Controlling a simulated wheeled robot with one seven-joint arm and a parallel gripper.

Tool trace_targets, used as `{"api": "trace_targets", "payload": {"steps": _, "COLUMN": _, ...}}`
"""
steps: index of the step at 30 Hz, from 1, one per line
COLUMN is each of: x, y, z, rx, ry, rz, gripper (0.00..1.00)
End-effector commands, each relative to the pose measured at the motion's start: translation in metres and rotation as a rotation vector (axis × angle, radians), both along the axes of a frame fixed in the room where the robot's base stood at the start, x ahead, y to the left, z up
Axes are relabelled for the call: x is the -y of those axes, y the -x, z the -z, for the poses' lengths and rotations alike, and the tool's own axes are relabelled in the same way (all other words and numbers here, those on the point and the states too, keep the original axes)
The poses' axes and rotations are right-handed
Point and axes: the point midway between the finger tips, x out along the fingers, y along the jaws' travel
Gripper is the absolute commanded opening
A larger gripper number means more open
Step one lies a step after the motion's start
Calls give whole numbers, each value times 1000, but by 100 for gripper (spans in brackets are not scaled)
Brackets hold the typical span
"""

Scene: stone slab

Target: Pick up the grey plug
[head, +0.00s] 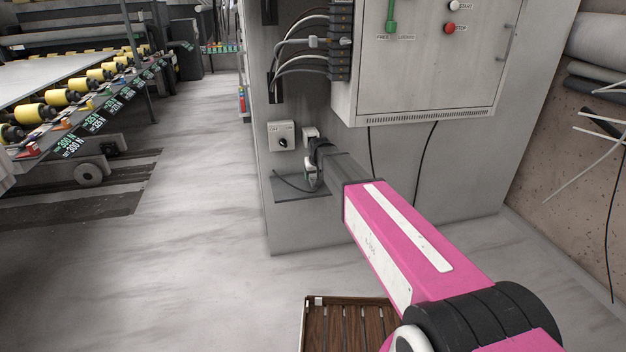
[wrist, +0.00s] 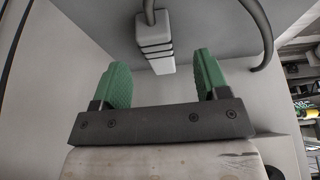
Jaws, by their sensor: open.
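The grey plug (wrist: 155,42) shows at the upper middle of the wrist view. It is a pale block with dark ridges, and a grey cable (wrist: 150,10) leaves its upper end. A dark grey shelf surface (wrist: 100,28) lies behind it. My gripper (wrist: 163,82) is open, with its two green ridged fingers apart and the plug in the gap between them in the picture. I see no finger touching it. In the head view my gripper (head: 311,178) is over the small shelf (head: 300,191) on the cabinet. The plug cannot be made out there, and my arm covers part of the shelf.
A grey switch box (head: 281,136) is on the cabinet just left of my wrist. Several cables run into a black connector row (head: 340,42) above. A control box (head: 425,55) juts out above my arm. A slatted wooden crate (head: 347,318) stands on the floor below.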

Motion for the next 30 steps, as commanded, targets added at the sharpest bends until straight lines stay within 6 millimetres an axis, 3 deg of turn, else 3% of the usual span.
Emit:
{"api": "trace_targets", "payload": {"steps": 13, "x": -2, "y": -21, "z": 45, "rx": -1, "ry": 0, "rz": 0, "gripper": 68}}
{"api": "trace_targets", "payload": {"steps": 21, "x": -2, "y": -21, "z": 48, "rx": 0, "ry": 0, "rz": 0, "gripper": 68}}
{"api": "trace_targets", "payload": {"steps": 27, "x": -2, "y": -21, "z": 48, "rx": 0, "ry": 0, "rz": 0, "gripper": 5}}
{"api": "trace_targets", "payload": {"steps": 30, "x": -2, "y": -21, "z": 48, "rx": 1, "ry": 0, "rz": 0, "gripper": 5}}
